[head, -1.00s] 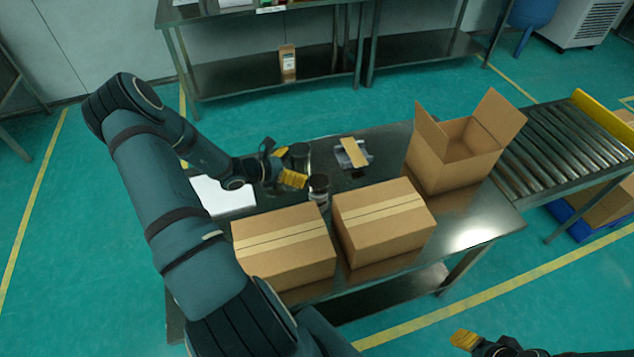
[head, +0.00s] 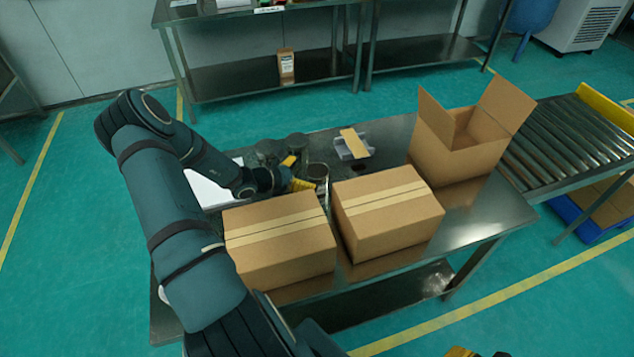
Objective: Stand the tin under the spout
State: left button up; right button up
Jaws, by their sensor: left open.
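A small dark-topped tin (head: 317,171) stands on the steel table behind the gap between the two closed cartons. My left gripper (head: 298,173) is open just left of this tin, its yellow fingertips pointing towards it. I cannot tell whether they touch it. Two more dark round tins or lids, one (head: 296,142) and another (head: 267,149), show behind the gripper, partly hidden by it. Only a yellow tip and dark parts of my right gripper (head: 462,352) show at the bottom edge. I cannot make out a spout or the sieve.
Two closed cartons, one (head: 280,246) and another (head: 388,212), fill the table's front. An open carton (head: 455,155) stands right, beside a roller conveyor (head: 575,140). A grey tray with a tan piece (head: 354,143) lies behind. A white sheet (head: 210,185) lies left.

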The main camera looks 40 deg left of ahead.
aim_at(326, 171)
pick_arm(q)
jog(key=x, duration=0.4)
jog(key=shift+w+b, duration=0.25)
jog(key=shift+b, duration=0.1)
jog(key=c, duration=1.2)
